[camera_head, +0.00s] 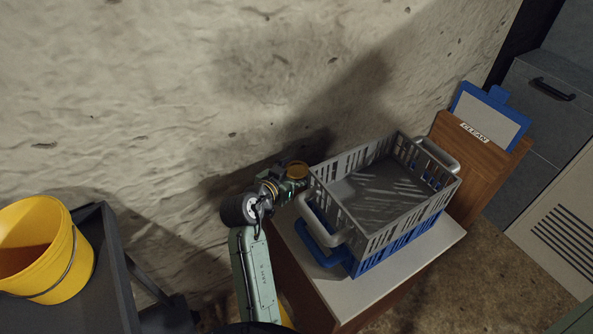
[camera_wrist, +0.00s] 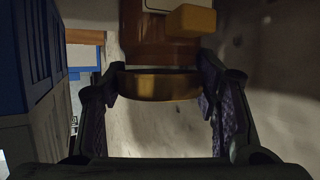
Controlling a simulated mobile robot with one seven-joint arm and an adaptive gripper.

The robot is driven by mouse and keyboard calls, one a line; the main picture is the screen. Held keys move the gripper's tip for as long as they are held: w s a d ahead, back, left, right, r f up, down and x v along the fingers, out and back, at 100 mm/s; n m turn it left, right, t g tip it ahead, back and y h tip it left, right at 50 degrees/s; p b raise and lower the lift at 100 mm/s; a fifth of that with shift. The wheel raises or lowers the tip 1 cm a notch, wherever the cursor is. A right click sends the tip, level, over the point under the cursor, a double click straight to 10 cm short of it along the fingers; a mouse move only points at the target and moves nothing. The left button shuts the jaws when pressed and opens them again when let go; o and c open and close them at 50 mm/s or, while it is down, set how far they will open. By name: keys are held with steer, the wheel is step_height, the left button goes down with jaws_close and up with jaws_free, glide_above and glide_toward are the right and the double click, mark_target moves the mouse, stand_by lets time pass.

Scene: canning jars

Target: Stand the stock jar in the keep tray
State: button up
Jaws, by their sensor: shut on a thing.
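My gripper (camera_head: 290,177) is shut on a jar, just left of the crates and close to the wall. A yellow-orange block (camera_wrist: 190,20) and part of a white label show on or before the body; the far end is out of frame. A grey slatted crate (camera_head: 352,226) with an empty floor sits on a blue crate (camera_head: 395,244). No sign marks either as the keep tray.
The crates stand on a light-topped table (camera_head: 400,290). A wooden box (camera_head: 478,165) labelled CLEAN, with a blue clipboard (camera_head: 490,115), is behind right. A yellow bucket (camera_head: 65,265) sits on a dark surface at left. The wall is close behind my gripper.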

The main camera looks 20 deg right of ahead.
steer(key=shift+f, duration=0.2)
steer(key=shift+f, duration=0.2)
steer(key=o, duration=1.5)
